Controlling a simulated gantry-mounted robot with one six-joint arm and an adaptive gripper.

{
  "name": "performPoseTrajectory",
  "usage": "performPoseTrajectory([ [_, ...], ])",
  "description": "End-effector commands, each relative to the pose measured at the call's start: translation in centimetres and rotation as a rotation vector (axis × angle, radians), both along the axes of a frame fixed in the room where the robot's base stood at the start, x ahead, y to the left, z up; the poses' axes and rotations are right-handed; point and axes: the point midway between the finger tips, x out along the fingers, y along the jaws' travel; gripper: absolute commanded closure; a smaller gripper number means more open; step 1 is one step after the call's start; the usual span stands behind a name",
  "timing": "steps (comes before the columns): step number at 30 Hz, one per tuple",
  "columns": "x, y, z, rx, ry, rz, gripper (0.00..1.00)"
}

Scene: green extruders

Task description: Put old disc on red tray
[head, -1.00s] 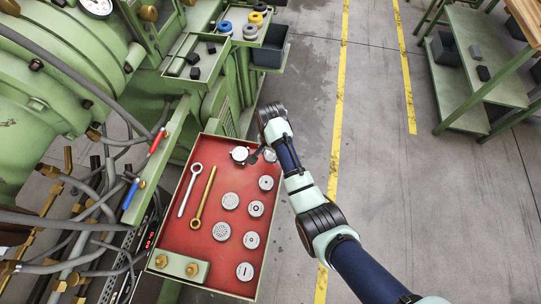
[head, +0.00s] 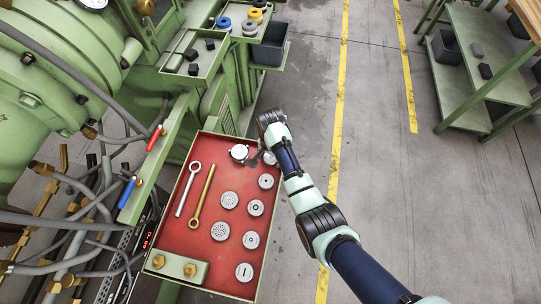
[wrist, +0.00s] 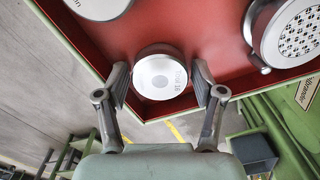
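The red tray (head: 182,236) has a green rim and holds several grey discs, some with many small holes. My gripper (wrist: 160,88) is over the tray's far right corner, with its fingers apart. A perforated round part (wrist: 296,32) is at the right in the wrist view. I cannot tell which disc is the old one.
A silver wrench (head: 188,189) and a brass wrench (head: 202,196) lie on the tray's left side. A green block with brass knobs (head: 174,266) is at its front. Hoses and the green machine (head: 50,60) stand to the left.

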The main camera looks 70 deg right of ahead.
Motion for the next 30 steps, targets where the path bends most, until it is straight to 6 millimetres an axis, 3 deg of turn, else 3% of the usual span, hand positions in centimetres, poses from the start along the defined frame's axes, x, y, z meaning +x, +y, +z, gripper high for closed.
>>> performPoseTrajectory([
  [5, 0.0, 0.0, 0.7, 0.0, -0.001, 0.0, 0.32],
  [15, 0.1, -0.1, 8.9, -0.002, -0.001, 0.0, 0.32],
  [19, 0.0, -0.1, 11.2, -0.002, -0.002, 0.0, 0.32],
  [24, 0.0, 0.0, 12.3, 0.0, 0.0, 0.0, 0.32],
  [30, 0.0, 0.0, 12.3, 0.0, 0.0, 0.0, 0.32],
])
